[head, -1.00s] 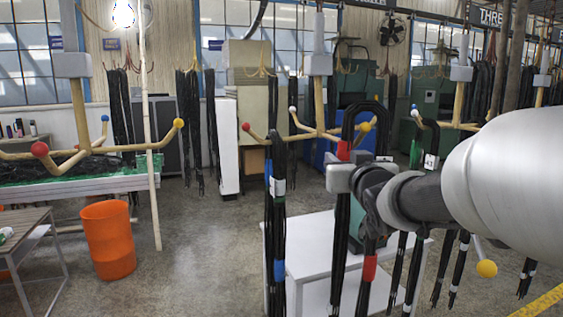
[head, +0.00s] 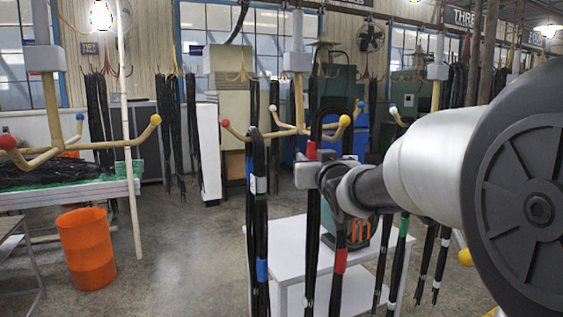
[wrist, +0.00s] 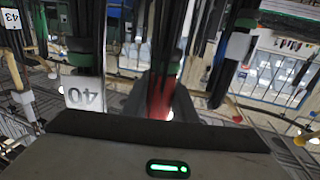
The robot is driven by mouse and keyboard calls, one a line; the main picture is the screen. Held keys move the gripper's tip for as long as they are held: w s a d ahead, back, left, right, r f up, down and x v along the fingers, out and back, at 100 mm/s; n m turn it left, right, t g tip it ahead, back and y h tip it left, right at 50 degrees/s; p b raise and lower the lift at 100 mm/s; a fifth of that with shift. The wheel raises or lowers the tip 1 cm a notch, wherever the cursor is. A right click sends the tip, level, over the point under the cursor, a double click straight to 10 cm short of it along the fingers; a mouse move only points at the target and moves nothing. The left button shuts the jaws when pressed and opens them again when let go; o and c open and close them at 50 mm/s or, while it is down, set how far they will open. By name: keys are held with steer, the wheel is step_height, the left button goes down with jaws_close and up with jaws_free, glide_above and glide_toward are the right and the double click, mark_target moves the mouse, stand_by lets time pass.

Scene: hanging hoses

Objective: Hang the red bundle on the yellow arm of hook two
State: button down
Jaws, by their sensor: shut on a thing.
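The red bundle is a black hose loop with red bands, one high (head: 311,150) and one low (head: 341,260). My gripper (head: 318,173) is shut on it near the upper band. In the wrist view a red band (wrist: 164,92) sits between the fingers. The middle hook (head: 297,100) has red (head: 225,123), white and yellow (head: 344,120) ball tips. The bundle's top is level with the yellow tip and overlaps it in the head view. I cannot tell whether the loop is over that arm or beside it.
A blue-banded bundle (head: 261,190) hangs on the middle hook, left of my gripper. A bundle tagged 40 (wrist: 82,92) is close beside the fingers in the wrist view. A white table (head: 290,262) stands below. An orange bin (head: 86,248) is on the left floor.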

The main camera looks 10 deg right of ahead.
steer(key=shift+w+a+f+b, duration=0.1)
steer(key=shift+w+f+b, duration=0.15)
steer(key=shift+f+b, duration=0.5)
steer(key=shift+w+a+f+b, duration=0.1)
steer(key=shift+w+f+b, duration=0.2)
steer(key=shift+f+b, duration=0.45)
steer(key=shift+w+a+f+b, duration=0.1)
steer(key=shift+w+f+b, duration=0.15)
steer(key=shift+f+b, duration=0.45)
steer(key=c, duration=1.4)
jaws_free()
steer(key=shift+c, duration=0.2)
steer(key=shift+o, duration=0.4)
steer(key=shift+f, duration=0.35)
steer(key=s+d+b, duration=0.1)
steer(key=s, duration=1.5)
steer(key=s+f+g+p, duration=0.2)
steer(key=s+f+g, duration=0.2)
steer(key=s, duration=0.3)
steer(key=s+f+g+p, duration=0.2)
steer(key=s+f+g, duration=0.2)
steer(key=s, duration=0.4)
steer(key=s+f+g+h+p, duration=0.1)
steer(key=s+f+g+p, duration=0.1)
steer(key=s+f+g, duration=0.2)
steer(key=s+f, duration=0.1)
steer(key=s, duration=0.2)
steer(key=shift+s+a+f+m, duration=0.25)
steer(key=shift+s+a+m, duration=0.1)
steer(key=shift+s+m, duration=0.05)
